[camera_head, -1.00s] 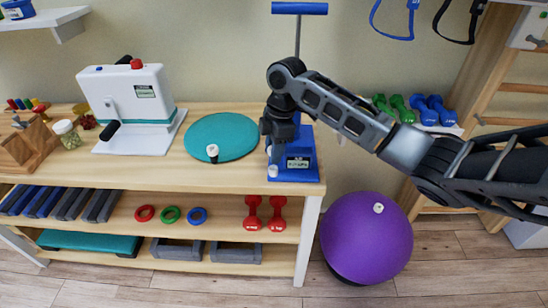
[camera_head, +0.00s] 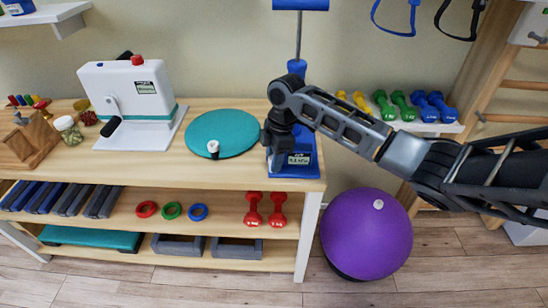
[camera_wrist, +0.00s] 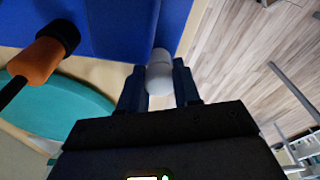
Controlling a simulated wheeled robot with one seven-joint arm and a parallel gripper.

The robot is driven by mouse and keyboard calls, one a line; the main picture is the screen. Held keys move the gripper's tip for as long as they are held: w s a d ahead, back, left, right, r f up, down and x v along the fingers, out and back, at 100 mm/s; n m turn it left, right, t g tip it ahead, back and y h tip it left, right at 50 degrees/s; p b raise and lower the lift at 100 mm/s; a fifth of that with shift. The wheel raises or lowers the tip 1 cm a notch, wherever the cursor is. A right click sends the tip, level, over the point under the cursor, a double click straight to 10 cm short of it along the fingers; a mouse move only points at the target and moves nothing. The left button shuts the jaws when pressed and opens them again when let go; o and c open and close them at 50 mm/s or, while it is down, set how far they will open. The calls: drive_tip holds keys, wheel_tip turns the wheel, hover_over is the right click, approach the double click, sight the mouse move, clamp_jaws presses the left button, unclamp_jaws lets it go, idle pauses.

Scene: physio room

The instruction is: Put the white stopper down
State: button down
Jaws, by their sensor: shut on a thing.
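The white stopper (camera_wrist: 158,74) sits between the two fingers of my gripper (camera_wrist: 158,88) in the wrist view, with the fingers shut on it. Its far end is against or very near a blue surface (camera_wrist: 115,25); I cannot tell if they touch. In the head view my gripper (camera_head: 272,150) points down at the left front of the blue pump (camera_head: 305,170), near the table's front edge. The stopper is too small or hidden to make out there.
A teal disc (camera_head: 225,130) with a small white-topped item (camera_head: 213,148) lies left of my gripper. A white machine (camera_head: 135,100) stands further left. The wrist view shows an orange and black part (camera_wrist: 35,63) close by. A purple ball (camera_head: 365,240) is on the floor at right.

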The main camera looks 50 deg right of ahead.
drive_tip(key=c, duration=0.8)
unclamp_jaws()
drive_tip(key=r, duration=0.4)
drive_tip(key=d+r, duration=0.1)
drive_tip(key=r, duration=0.3)
drive_tip(key=s+r+b, duration=0.1)
drive_tip(key=r, duration=0.4)
drive_tip(key=shift+d, duration=0.25)
drive_tip(key=shift+w, duration=0.1)
